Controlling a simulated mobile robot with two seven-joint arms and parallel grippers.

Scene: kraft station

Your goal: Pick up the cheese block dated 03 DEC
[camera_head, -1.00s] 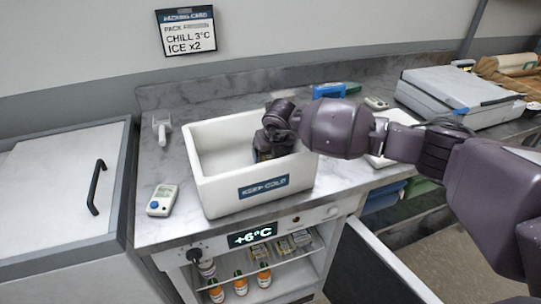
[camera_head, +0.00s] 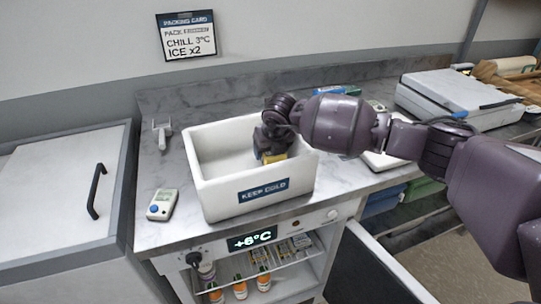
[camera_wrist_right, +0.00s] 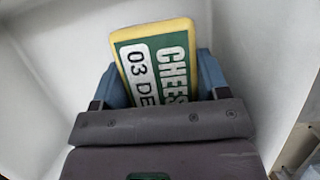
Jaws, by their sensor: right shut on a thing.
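The cheese block (camera_wrist_right: 160,65) is yellow with a green and white label reading "CHEES" and "03 DE" in the right wrist view. My right gripper (camera_wrist_right: 160,85) is shut on it, with a blue finger on each side. In the head view the block's yellow end (camera_head: 275,158) shows below my right gripper (camera_head: 268,150), inside the white "KEEP COLD" box (camera_head: 215,195). Whether the block touches the box floor cannot be told. My left gripper is not in view.
The open fridge below the counter reads +6°C and holds several orange-labelled bottles (camera_head: 241,286) and packs on a shelf (camera_head: 285,247). Its door (camera_head: 375,270) stands open at right. A thermometer device (camera_head: 162,204) lies left of the box. A grey case (camera_head: 455,98) stands at right.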

